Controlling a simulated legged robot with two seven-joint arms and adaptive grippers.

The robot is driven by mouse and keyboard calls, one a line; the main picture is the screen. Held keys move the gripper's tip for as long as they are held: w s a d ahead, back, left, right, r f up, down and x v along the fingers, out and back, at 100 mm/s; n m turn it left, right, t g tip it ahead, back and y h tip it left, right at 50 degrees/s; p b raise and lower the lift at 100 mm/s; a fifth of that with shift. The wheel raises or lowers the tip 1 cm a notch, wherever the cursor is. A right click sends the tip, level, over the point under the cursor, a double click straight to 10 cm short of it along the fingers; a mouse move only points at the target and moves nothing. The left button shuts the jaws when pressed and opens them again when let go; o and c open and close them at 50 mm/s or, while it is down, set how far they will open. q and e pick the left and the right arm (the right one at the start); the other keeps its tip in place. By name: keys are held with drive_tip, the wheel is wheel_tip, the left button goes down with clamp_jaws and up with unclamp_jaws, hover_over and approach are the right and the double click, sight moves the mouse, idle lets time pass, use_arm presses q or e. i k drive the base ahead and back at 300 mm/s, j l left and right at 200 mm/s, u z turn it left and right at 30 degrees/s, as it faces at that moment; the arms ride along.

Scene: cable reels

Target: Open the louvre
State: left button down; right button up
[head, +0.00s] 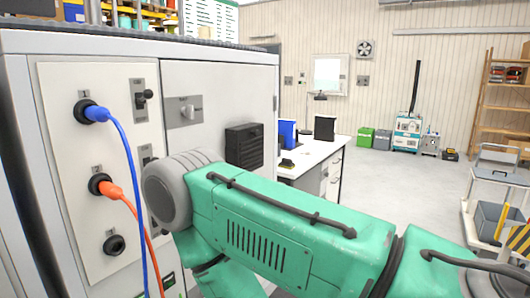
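The louvre (244,146) is a dark, slatted panel on the front of the light grey cabinet (218,80), left of the middle of the head view. Its slats look closely stacked; I cannot tell how far they are tilted. My green right arm comes in from the right and crosses below the louvre, covering the lower part of the cabinet front. Its grey joint is close to the cabinet, and the arm bends down out of the picture. Neither of my grippers shows.
Left of the louvre are a grey latch (186,111), a black toggle switch (143,97), and a blue plug (93,113) and orange plug (103,185) with hanging cables. A white desk (323,150) stands behind. Open floor lies right of it, before a trolley (497,172).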

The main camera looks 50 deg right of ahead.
sight(247, 139)
drive_tip(key=z, duration=1.55)
